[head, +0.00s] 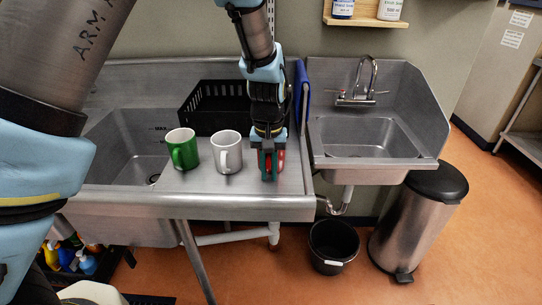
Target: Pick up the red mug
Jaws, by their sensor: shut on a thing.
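The red mug (280,160) stands at the right end of the steel drainboard in the head view. It is mostly hidden behind my gripper (270,172), with red showing around and between the fingers. My gripper points down and is shut on the red mug. I cannot tell whether the mug touches the drainboard. A white mug (229,153) stands upright just to its left, and a green mug (184,150) stands left of the white one.
A black crate (215,108) sits behind the mugs. A blue cloth (301,85) hangs by the divider to the right. A sink basin (135,145) lies left, a hand sink (367,138) right. The drainboard's front edge (240,205) is close.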

